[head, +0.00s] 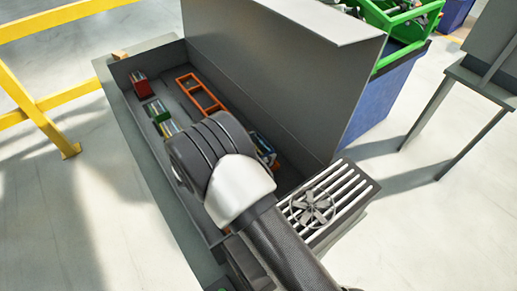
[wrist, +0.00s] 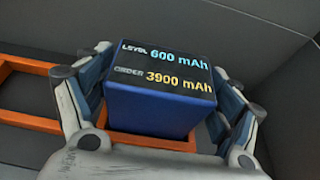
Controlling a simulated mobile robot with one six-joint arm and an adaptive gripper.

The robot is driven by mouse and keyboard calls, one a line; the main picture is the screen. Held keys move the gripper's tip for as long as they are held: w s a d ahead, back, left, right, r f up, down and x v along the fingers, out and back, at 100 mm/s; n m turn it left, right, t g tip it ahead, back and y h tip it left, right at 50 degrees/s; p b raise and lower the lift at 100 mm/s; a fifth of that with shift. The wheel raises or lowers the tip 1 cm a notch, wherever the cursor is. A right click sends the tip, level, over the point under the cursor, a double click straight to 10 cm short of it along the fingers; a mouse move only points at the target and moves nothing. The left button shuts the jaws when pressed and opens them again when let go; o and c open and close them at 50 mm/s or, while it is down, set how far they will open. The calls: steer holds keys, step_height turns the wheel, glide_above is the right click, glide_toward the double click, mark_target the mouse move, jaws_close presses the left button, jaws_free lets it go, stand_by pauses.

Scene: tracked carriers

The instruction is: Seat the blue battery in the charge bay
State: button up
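The blue battery (wrist: 150,112) fills the middle of the wrist view, its dark top label reading 600 mAh and 3900 mAh. My gripper (wrist: 163,82) has one finger on each side of it, the pads against its sides; it looks shut on the battery. An orange frame (wrist: 150,141) shows at the battery's near side and continues to the left. The battery stands within or just over this frame; its bottom is hidden, so I cannot tell how deep it sits. In the head view my arm hides most of the gripper and battery.
The grey box has a raised wall (head: 275,70) on its right. Inside lie an empty orange frame (head: 200,95), a red battery (head: 141,88) and a green battery (head: 159,112). A fan grille (head: 325,200) sits at the right. Yellow railing (head: 50,110) stands left.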

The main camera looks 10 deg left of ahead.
steer(key=shift+o, duration=1.1)
steer(key=shift+f, duration=0.1)
steer(key=shift+s+f, duration=0.1)
steer(key=v, duration=1.2)
steer(key=shift+d+r, duration=0.1)
steer(key=shift+r, duration=0.1)
